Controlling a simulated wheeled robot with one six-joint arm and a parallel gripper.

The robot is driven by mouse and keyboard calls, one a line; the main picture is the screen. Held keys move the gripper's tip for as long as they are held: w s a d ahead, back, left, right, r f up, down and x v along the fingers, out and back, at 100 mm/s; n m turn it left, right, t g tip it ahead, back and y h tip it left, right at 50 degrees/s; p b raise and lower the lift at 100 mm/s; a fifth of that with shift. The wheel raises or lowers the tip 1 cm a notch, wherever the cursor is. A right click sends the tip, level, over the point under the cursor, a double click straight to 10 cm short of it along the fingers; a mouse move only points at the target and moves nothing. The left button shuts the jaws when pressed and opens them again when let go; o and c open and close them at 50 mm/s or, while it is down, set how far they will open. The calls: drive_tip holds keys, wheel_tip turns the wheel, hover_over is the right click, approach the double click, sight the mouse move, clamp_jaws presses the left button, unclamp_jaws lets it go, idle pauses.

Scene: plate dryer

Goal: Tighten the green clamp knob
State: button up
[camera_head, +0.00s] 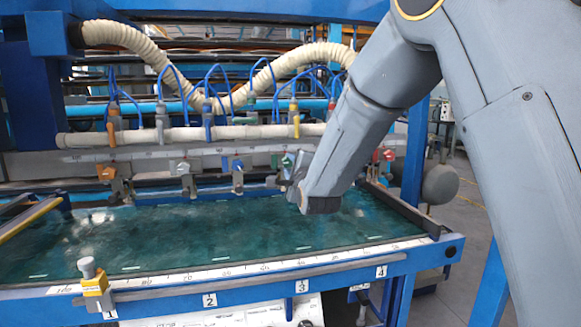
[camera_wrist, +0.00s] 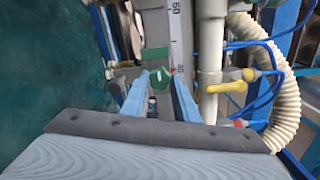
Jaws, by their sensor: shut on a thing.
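The green clamp knob (camera_head: 287,160) is on the rail at the back of the green-surfaced bed, partly hidden by my gripper (camera_head: 297,172). In the wrist view the green knob (camera_wrist: 160,83) shows between the two blue fingers of my gripper (camera_wrist: 158,77). The fingers are shut on it. Its exact turning angle cannot be told. My arm reaches in from the upper right of the head view.
Other clamp knobs along the rail are orange (camera_head: 106,173), white (camera_head: 184,168), blue (camera_head: 238,163) and red (camera_head: 388,155). Above are a white pipe (camera_head: 215,133), valves and blue tubes. A yellow valve handle (camera_wrist: 226,87) is close right in the wrist view.

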drive_tip(key=o, duration=1.1)
drive_tip(key=shift+c, duration=0.2)
drive_tip(key=v, duration=0.8)
drive_tip(key=shift+b, duration=0.45)
